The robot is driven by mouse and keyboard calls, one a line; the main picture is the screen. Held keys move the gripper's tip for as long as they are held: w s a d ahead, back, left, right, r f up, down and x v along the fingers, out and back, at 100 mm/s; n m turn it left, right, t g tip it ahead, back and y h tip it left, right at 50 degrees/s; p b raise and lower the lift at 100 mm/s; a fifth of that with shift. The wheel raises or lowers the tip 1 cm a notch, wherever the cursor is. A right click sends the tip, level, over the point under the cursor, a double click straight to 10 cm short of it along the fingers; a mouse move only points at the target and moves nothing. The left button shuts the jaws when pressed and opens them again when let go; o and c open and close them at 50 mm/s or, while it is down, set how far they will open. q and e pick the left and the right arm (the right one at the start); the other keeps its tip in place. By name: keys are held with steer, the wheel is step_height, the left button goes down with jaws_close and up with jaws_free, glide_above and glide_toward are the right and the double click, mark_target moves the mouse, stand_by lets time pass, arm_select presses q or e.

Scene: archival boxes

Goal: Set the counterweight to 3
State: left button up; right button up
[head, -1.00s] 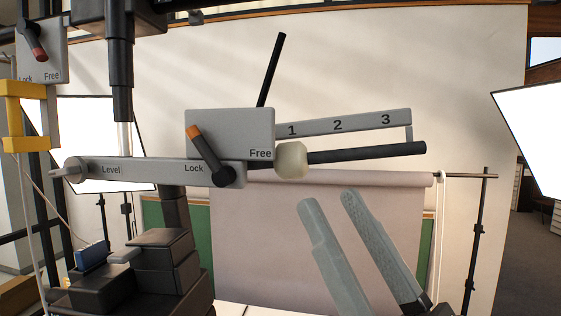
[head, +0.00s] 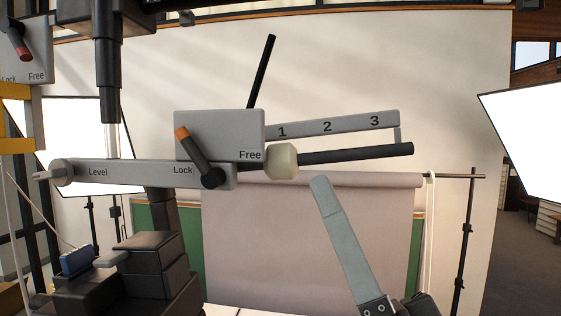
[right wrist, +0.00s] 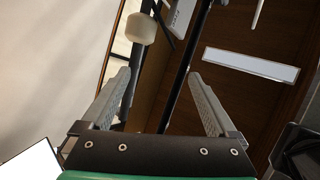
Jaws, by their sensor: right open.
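The cream counterweight (head: 281,161) sits on the dark rod (head: 355,153) at its left end, left of and below the mark 1. The grey scale bar (head: 350,121) above the rod bears 1, 2 and 3. My left gripper is not seen.
A pinkish backdrop roll (head: 310,235) hangs behind, with a thin stand (head: 466,240) at its right. Dark stacked blocks (head: 150,265) with a blue piece (head: 77,260) stand at lower left. A bright panel (head: 525,140) is at right. The space right of the counterweight is clear.

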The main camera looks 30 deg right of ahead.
mark_target(286, 176)
steer(key=w+a+f+m+g+h, duration=0.1)
steer(key=w+f+m+h, duration=0.15)
steer(key=w+m, duration=0.2)
steer(key=p+x, duration=0.3)
steer(key=x, duration=0.7)
steer(key=shift+w+d+r+p, duration=0.1)
steer(key=shift+w+p, duration=0.15)
steer(key=shift+p, duration=0.05)
steer(key=shift+y, duration=0.45)
jaws_close()
